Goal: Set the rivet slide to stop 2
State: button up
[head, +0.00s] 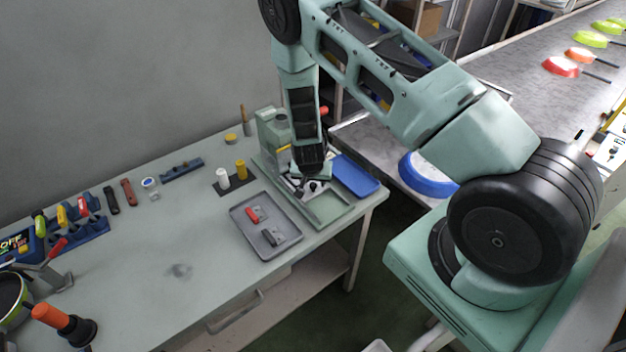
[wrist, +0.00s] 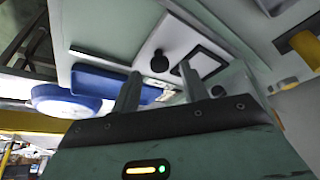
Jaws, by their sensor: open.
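The rivet machine (head: 318,208) is a pale green unit at the right end of the bench. On its light plate (wrist: 182,40) is a black round knob (wrist: 159,62), which looks like the slide's handle. A black-framed square (wrist: 207,62) lies beside it. My gripper (head: 312,178) points down over the plate. In the wrist view my gripper (wrist: 160,72) is open, its two fingers apart with the knob seen between and just beyond their tips. I cannot tell if they touch it. No stop numbers are readable, so the slide's stop cannot be told.
A blue tray (head: 356,175) lies right of the plate. A grey tray (head: 240,215) with a red and a dark part lies to the left. White and yellow cylinders (head: 241,169) stand nearby. A conveyor (head: 530,85) with coloured pans runs at the right. The bench's middle is mostly clear.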

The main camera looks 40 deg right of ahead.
jog(key=shift+x, duration=0.85)
